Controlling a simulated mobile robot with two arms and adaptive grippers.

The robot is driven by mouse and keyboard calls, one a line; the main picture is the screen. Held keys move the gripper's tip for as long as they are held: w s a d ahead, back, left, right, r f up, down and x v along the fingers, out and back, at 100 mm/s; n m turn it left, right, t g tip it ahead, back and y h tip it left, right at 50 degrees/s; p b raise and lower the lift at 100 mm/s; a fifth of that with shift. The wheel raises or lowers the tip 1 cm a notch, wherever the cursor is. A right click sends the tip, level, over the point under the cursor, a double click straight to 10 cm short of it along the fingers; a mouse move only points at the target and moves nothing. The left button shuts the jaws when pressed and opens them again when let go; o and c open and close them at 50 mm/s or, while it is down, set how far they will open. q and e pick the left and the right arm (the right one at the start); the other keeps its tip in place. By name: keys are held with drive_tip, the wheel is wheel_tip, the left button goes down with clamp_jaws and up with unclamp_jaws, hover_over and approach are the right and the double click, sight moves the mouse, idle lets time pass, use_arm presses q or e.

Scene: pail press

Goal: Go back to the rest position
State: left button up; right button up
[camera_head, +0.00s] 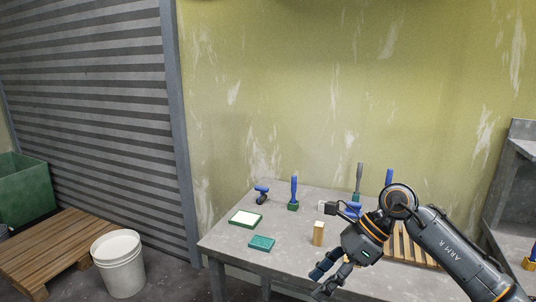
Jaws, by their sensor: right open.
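My right arm comes in from the lower right, and its gripper (332,276) hangs open and empty in front of the grey table (225,239), pointing down and to the left. The arm covers part of the table's right side. My left gripper is not in view. A white pail (119,266) stands on the floor at the lower left, well apart from my right gripper.
On the table are a green-rimmed tray (245,218), a teal box (261,243), a wooden block (318,233), blue tools (294,190) and a slatted wooden piece (403,246). A pallet (50,250) and green bin (22,190) stand left. A shelf (510,200) stands right.

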drive_tip(key=w+a+f+m+t+y, duration=0.3)
drive_tip(key=f+m+y, duration=0.2)
drive_tip(key=m, duration=0.3)
drive_tip(key=w+a+f+m+t+y, duration=0.3)
drive_tip(key=f+m+y, duration=0.1)
drive_tip(key=f+m, duration=0.25)
drive_tip(key=s+d+f+m+t+h, duration=0.2)
drive_tip(key=d+f+m+t+h, duration=0.3)
drive_tip(key=f+m, duration=0.7)
drive_tip(key=s+d+f+m+t+h, duration=0.1)
drive_tip(key=d+f+m+t+h, duration=0.35)
drive_tip(key=f+m, duration=0.8)
drive_tip(key=s+d+f+m+g+h, duration=0.3)
drive_tip(key=s+d+f, duration=0.1)
drive_tip(key=s+f, duration=0.55)
drive_tip(key=s+d+f+m+g+h, duration=0.2)
drive_tip(key=s+d+f+g+h, duration=0.15)
drive_tip(key=s+f, duration=0.65)
drive_tip(key=s+f+m+g, duration=0.3)
drive_tip(key=s+f, duration=0.2)
drive_tip(key=s, duration=0.9)
drive_tip(key=s+d+f+m+g, duration=0.1)
drive_tip(key=s+f+m+g, duration=0.2)
drive_tip(key=s, duration=1.2)
wheel_tip(320, 180, down, 3)
drive_tip(key=shift+s+d+g+h, duration=0.15)
drive_tip(key=shift+s+g+h, duration=0.15)
drive_tip(key=shift+g+h, duration=0.15)
